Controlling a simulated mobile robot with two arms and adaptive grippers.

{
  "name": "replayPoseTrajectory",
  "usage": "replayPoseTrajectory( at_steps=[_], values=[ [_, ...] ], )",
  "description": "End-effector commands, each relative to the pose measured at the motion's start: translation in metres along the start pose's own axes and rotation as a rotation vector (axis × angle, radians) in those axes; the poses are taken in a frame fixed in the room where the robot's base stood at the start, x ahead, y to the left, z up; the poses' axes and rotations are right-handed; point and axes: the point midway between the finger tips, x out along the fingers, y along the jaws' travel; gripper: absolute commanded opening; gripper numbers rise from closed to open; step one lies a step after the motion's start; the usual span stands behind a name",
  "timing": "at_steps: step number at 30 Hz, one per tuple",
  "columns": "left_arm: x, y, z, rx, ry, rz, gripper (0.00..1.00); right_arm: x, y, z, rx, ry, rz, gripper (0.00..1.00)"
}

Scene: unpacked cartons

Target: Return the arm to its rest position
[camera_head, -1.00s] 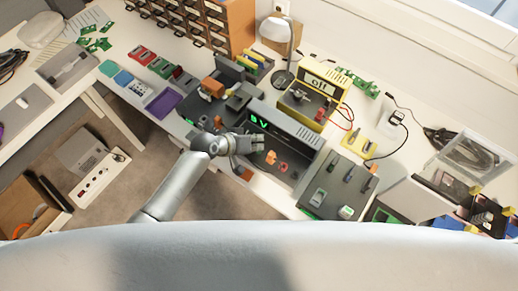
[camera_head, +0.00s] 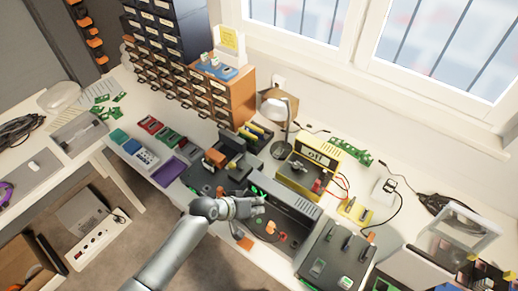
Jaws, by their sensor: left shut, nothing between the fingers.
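My left arm comes up from the bottom, and its gripper (camera_head: 249,206) is shut with nothing in it. The gripper hangs at the front of the open grey device (camera_head: 291,208) with the green display, and covers part of it. I cannot tell whether the gripper touches the device. My right gripper is out of view.
A yellow device (camera_head: 309,167) and a lamp (camera_head: 284,112) stand behind. A grey tray (camera_head: 339,246) with small parts lies to the right, near a clear box (camera_head: 459,236). Drawer cabinets (camera_head: 213,95) stand at the back left.

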Motion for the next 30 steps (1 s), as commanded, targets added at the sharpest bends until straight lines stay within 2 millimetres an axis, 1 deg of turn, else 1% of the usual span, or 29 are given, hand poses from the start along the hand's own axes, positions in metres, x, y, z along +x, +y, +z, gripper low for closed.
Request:
replayPoseTrajectory(
  at_steps=[5,7,8,11,14,17,18,21,24,30],
  values=[
    [-0.001,0.0,0.001,0.001,-0.001,0.0,0.0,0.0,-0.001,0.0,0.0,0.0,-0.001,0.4],
    [-0.004,0.002,0.005,0.006,-0.008,-0.002,0.0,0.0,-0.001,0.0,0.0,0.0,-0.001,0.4],
    [-0.006,0.004,0.007,0.012,-0.012,-0.003,0.0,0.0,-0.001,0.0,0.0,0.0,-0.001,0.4],
    [-0.023,0.009,0.021,0.041,-0.034,-0.021,0.0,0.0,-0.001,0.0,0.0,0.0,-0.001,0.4],
    [-0.051,0.01,0.039,0.079,-0.065,-0.064,0.0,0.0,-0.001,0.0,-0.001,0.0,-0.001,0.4],
    [-0.087,0.005,0.058,0.11,-0.101,-0.134,0.0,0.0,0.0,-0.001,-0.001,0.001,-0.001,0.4],
    [-0.103,0.002,0.065,0.119,-0.116,-0.167,0.0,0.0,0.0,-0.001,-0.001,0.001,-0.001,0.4],
    [-0.141,-0.008,0.08,0.133,-0.148,-0.253,0.0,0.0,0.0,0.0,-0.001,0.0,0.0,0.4],
    [-0.173,-0.017,0.091,0.137,-0.176,-0.326,0.0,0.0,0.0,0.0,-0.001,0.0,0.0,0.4],
    [-0.224,-0.029,0.106,0.129,-0.215,-0.44,0.0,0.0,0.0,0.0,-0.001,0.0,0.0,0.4]
  ],
)
